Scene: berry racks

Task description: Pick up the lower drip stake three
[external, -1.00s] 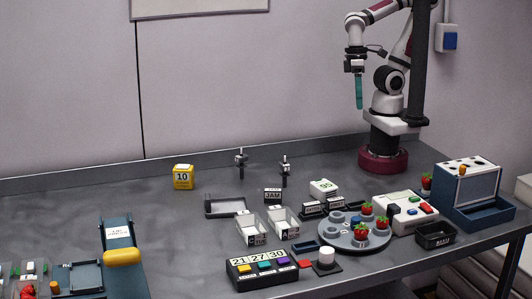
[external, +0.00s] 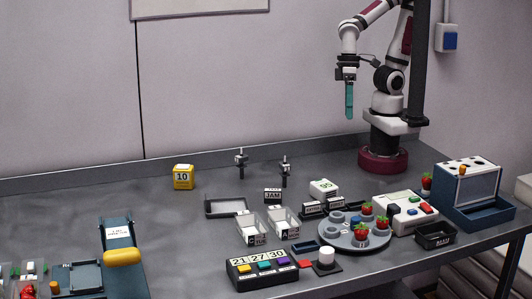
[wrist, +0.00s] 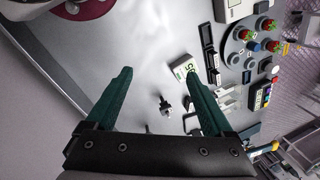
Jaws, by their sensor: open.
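Two small dark upright pieces with a crosspiece near the top stand at the back of the table, a left one (external: 240,163) and a right one (external: 285,171); they look like stakes. No readable number shows on either, so I cannot tell which is three. In the wrist view one such dark piece (wrist: 165,105) shows between the fingers, and a second is partly hidden near the gripper's palm. My gripper (external: 349,113) hangs high above the table, pointing down, well right of both pieces. Its teal fingers (wrist: 158,75) are apart with nothing between them.
A white block marked 95 (external: 323,188) and a JAM block (external: 272,196) stand near the right piece. A grey round rack (external: 345,241) holds strawberries. A shallow tray (external: 226,206) lies in front of the left piece. A yellow block (external: 183,177) stands left. The table's back strip is mostly clear.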

